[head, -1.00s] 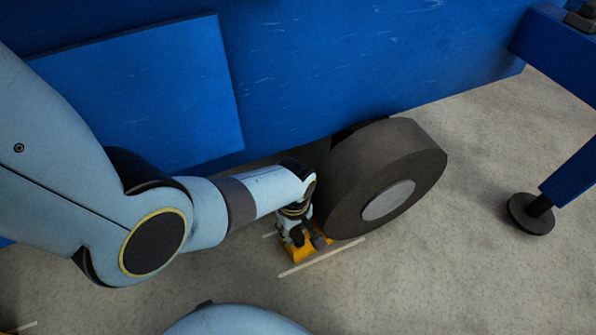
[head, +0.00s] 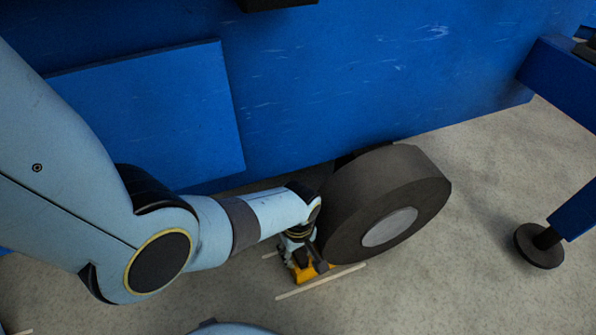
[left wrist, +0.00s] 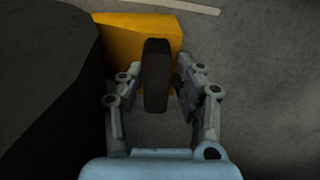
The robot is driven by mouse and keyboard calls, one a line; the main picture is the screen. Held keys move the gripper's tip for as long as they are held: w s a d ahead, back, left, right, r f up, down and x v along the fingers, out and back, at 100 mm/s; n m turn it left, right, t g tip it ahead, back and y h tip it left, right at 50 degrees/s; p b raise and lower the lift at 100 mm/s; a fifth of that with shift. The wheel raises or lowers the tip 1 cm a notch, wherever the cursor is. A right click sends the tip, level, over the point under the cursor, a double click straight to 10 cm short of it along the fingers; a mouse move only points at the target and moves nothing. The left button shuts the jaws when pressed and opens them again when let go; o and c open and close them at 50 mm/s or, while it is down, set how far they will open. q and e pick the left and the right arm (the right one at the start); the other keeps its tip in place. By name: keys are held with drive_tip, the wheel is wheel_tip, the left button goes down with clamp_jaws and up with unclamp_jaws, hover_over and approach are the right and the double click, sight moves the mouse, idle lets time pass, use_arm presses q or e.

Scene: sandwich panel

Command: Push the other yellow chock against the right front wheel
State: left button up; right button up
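The yellow chock (head: 311,272) lies on the floor at the lower left side of the dark wheel (head: 350,208). In the left wrist view, the yellow chock (left wrist: 120,36) borders the black wheel (left wrist: 45,75); I cannot tell whether they press together. A dark upright handle (left wrist: 156,75) stands on the chock. My left gripper (head: 301,262) is down at the chock, and in the left wrist view its fingers (left wrist: 158,82) close in on both sides of the handle, seemingly touching it. The arm hides part of the chock. My right gripper is out of view.
A big blue body (head: 330,80) stands above and behind the wheel. A blue leg with a dark round foot (head: 540,246) stands at the right. A pale line (head: 320,281) runs on the floor just in front of the chock.

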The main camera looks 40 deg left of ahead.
use_arm(q)
drive_tip(key=shift+w+d+r, duration=0.35)
drive_tip(key=shift+w+d, duration=0.05)
drive_tip(key=shift+w, duration=0.25)
drive_tip(key=shift+r, duration=0.2)
wheel_tip(320, 180, up, 11)
drive_tip(key=s, duration=0.1)
drive_tip(key=shift+a, duration=0.3)
drive_tip(key=shift+s, duration=0.1)
